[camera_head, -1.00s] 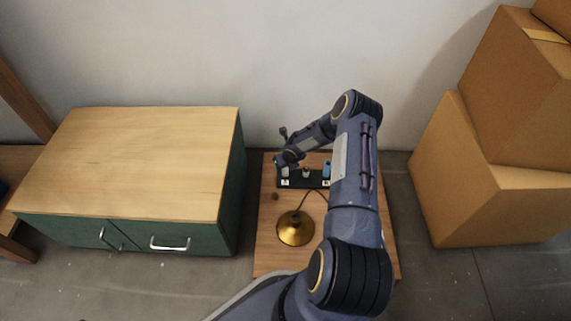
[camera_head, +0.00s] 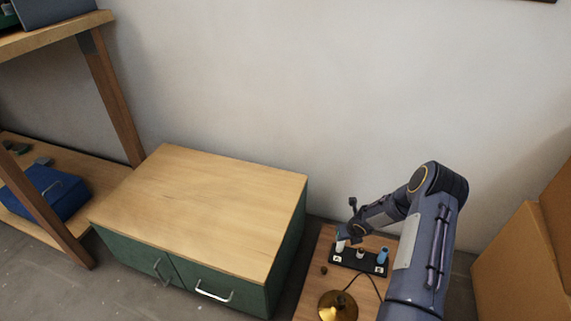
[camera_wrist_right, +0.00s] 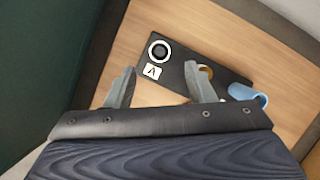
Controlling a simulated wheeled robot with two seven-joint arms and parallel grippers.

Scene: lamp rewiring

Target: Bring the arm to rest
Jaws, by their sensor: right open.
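My right arm reaches over the small wooden table (camera_head: 313,272) in the head view. Its gripper (camera_head: 344,236) is over the left end of a black holder (camera_head: 350,261). In the wrist view the gripper (camera_wrist_right: 161,78) is open, with nothing between its fingers. The black holder (camera_wrist_right: 178,60) lies just beyond the fingertips, bearing a white round piece with a dark centre (camera_wrist_right: 160,50), a tan piece (camera_wrist_right: 206,72) partly behind one finger, and a blue piece (camera_wrist_right: 247,95). A brass lamp base (camera_head: 338,306) with a dark cord stands nearer. My left gripper is out of view.
A green cabinet (camera_head: 200,210) with a wooden top stands left of the table. A wooden shelf with a blue box (camera_head: 45,192) is at far left. Cardboard boxes (camera_head: 515,265) stand at right. The wall is behind; the cabinet top is clear.

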